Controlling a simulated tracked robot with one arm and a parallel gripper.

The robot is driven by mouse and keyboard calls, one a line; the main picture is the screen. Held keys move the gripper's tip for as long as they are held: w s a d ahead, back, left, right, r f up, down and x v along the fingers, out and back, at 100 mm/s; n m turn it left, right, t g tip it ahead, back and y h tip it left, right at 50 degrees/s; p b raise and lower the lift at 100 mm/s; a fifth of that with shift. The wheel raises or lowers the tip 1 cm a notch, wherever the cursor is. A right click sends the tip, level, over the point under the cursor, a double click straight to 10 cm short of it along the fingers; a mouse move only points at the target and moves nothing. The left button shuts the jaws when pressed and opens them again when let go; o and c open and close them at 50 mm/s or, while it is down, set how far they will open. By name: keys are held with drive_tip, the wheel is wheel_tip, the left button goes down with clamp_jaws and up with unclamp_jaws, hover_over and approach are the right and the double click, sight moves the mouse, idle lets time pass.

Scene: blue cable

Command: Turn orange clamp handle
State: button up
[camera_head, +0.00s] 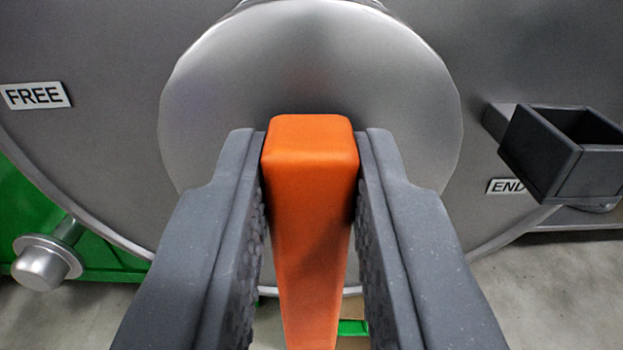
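The orange clamp handle (310,215) stands in the middle of the camera_head view, in front of a round grey metal hub. It has a blunt, wider top and narrows downward. My gripper (312,150) has one dark grey finger on each side of it. Both fingers meet the sides of the handle near its top, with no clear gap there, so the gripper looks shut on it. Lower down, narrow gaps show between the handle and the ribbed finger pads. The fingers hide parts of the hub and the large disc behind.
A large grey disc (110,140) fills the background, with a FREE label (35,95) at left and an END label (505,186) at right. A dark open box-shaped bracket (560,150) juts out at right. A metal knob (45,263) sticks out at lower left by green framework.

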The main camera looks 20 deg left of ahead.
clamp_jaws()
drive_tip(key=shift+d+m+p, duration=0.15)
drive_tip(key=shift+m+p, duration=0.7)
drive_tip(key=shift+m, duration=0.25)
drive_tip(key=m, duration=0.1)
drive_tip(key=m+p, duration=0.2)
drive_tip(key=shift+w+d+m, duration=0.1)
drive_tip(key=shift+d+m, duration=0.15)
drive_tip(key=shift+m, duration=0.05)
drive_tip(key=shift+w+d+f+m+p, duration=0.1)
drive_tip(key=shift+d+f+m+p, duration=0.2)
drive_tip(key=shift+m, duration=1.75)
drive_tip(key=shift+s+d+f+m+p, duration=0.1)
drive_tip(key=shift+f+m+p, duration=0.3)
drive_tip(key=shift+m, duration=1.6)
drive_tip(key=shift+w+d+f+m+p, duration=0.15)
drive_tip(key=shift+m+p, duration=0.4)
drive_tip(key=shift+m, duration=1.5)
